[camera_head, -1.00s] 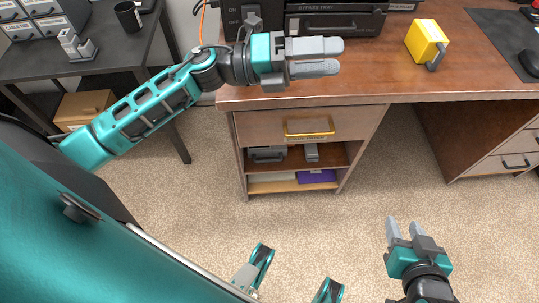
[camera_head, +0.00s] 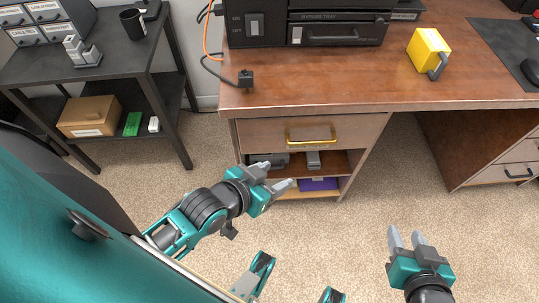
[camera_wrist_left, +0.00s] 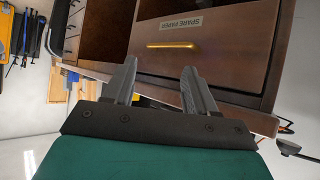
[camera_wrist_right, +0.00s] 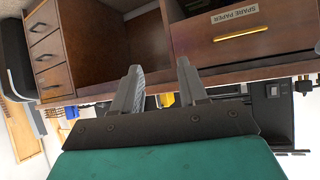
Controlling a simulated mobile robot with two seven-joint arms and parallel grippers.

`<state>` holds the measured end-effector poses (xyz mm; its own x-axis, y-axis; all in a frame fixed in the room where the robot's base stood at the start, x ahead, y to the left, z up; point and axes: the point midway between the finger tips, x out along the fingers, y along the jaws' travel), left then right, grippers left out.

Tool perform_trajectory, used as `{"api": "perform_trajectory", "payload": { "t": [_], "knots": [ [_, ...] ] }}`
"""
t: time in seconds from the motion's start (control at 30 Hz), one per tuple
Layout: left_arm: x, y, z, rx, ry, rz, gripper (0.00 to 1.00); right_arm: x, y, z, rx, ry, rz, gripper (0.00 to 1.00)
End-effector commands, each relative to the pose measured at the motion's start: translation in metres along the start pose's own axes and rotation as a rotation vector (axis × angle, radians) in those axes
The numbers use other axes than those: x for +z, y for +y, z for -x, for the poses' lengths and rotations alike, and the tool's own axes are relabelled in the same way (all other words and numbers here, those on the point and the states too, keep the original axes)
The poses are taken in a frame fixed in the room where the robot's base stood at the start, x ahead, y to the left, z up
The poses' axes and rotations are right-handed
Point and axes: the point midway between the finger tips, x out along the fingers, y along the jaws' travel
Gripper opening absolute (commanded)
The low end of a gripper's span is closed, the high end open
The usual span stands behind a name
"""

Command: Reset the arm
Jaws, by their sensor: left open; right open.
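My left gripper (camera_head: 274,180) is open and empty in the head view, in front of the desk's open shelf and below the drawer. Its two fingers show apart with nothing between them in the left wrist view (camera_wrist_left: 157,85). My right gripper (camera_head: 406,238) is open and empty above the carpet at the lower right. Its fingers are also apart in the right wrist view (camera_wrist_right: 160,85). The left arm is folded back near my body, with its forearm low over the floor.
The brown desk (camera_head: 350,87) carries a black printer (camera_head: 338,32), a yellow box-shaped object (camera_head: 428,50) and a black plug (camera_head: 245,79) on a cable. Its drawer (camera_head: 308,132) is closed. A dark side table (camera_head: 100,66) stands at left. Open carpet lies between the desk and me.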

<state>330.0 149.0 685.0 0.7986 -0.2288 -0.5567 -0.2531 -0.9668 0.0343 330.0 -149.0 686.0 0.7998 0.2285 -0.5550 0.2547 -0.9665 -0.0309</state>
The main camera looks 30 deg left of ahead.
Motion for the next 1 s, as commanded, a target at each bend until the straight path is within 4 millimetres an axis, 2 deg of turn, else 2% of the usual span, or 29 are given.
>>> {"api": "perform_trajectory", "payload": {
  "t": [0.53,0.67,0.77,1.0],
  "knots": [
    [-0.004,0.0,0.002,-0.001,0.002,-0.004,0.56,-0.003,0.0,0.002,0.0,0.001,0.001,0.43],
    [-0.024,-0.001,0.015,-0.007,0.009,-0.008,0.56,-0.024,0.001,0.015,0.006,0.008,0.006,0.43],
    [-0.021,-0.012,0.028,-0.036,-0.012,-0.011,0.56,-0.02,0.012,0.028,0.036,-0.016,0.007,0.43],
    [-0.029,-0.021,0.045,-0.064,-0.016,-0.02,0.56,-0.028,0.022,0.045,0.064,-0.019,0.017,0.43]
  ]
}}
